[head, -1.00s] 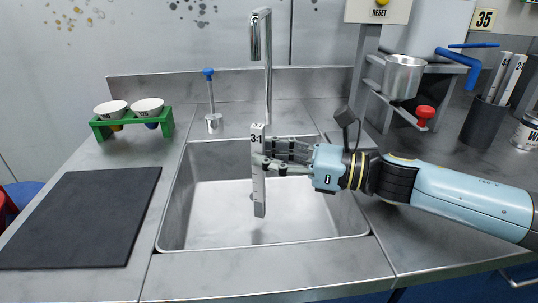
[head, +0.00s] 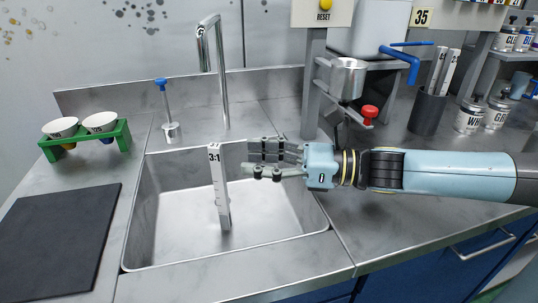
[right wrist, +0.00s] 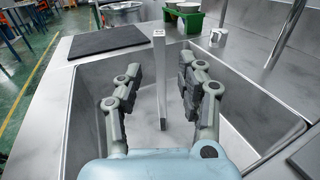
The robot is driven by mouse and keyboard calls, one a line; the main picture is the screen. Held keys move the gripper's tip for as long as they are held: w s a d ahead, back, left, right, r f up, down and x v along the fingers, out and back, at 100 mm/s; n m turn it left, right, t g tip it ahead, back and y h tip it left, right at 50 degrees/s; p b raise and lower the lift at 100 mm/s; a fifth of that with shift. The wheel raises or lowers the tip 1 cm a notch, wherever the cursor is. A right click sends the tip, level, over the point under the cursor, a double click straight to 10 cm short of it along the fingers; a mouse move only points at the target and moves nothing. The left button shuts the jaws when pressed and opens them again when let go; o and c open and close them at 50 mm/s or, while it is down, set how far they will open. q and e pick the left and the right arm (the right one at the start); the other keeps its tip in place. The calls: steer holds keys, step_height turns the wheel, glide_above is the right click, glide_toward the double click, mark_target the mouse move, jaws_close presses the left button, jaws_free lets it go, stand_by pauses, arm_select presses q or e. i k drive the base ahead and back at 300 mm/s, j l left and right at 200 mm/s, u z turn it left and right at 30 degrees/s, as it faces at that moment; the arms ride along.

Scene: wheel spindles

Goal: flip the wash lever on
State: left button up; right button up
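The wash lever (head: 166,106) is a thin metal stem with a blue knob, standing on a round metal base behind the sink, left of the tap (head: 216,70). The base of the lever also shows in the right wrist view (right wrist: 218,38). A white stick marked 3:1 (head: 219,187) stands slightly tilted in the sink. My right gripper (head: 250,160) is over the sink, just right of the stick and apart from it. Its fingers are spread and empty; in the right wrist view the stick (right wrist: 160,85) shows beyond them. My left gripper is not in view.
The steel sink (head: 285,215) lies below my right gripper. A green rack (head: 90,142) with two white cups stands left of the lever. A dark mat (head: 60,240) lies front left. A steel cup (head: 347,78) and red knob (head: 369,112) are at the right.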

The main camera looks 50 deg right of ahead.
mark_target(160, 82)
steer(key=k+j, duration=0.75)
steer(key=j, duration=0.25)
